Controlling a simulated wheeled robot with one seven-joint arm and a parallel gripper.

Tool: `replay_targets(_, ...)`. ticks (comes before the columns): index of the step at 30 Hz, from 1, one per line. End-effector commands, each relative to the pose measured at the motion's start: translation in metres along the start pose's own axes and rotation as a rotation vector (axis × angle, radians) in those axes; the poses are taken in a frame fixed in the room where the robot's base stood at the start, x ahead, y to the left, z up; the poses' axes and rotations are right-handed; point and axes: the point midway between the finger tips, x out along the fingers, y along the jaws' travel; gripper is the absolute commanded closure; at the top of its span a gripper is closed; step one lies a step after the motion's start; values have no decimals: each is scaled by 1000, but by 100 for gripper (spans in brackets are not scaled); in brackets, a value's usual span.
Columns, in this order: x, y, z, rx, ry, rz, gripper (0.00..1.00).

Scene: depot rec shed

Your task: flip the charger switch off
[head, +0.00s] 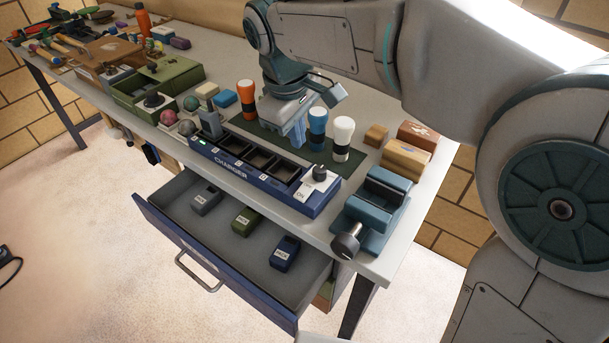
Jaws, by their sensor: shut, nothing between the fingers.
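The charger (228,166) is a long blue unit with a row of slots on the bench's front edge. A small green light glows at its left end, where a grey radio-like piece (212,124) stands. Its switch (319,173) is a dark knob on a white plate at the right end; an "ON" mark shows near it. I cannot tell clearly which way the knob is set. My gripper (298,139) points down behind the charger, left of and behind the switch and apart from it. Its fingers are shut and empty.
White, blue and orange-topped cylinders (342,138) stand on a green mat around my gripper. A blue vise (380,200) stands right of the charger. The open drawer (165,196) below holds several battery packs. Wooden blocks (405,158) lie at right.

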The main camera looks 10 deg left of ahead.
Motion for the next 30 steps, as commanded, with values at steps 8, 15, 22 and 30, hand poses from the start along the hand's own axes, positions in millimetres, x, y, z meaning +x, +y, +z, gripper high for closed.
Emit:
replay_targets(8, 34, -2, 0, -2, -3, -3, 100)
replay_targets(15, 86, -2, -1, -4, -4, -3, 100)
replay_targets(22, 124, -2, -1, -3, -2, -2, 100)
replay_targets(30, 139, -2, -1, -2, 0, -1, 100)
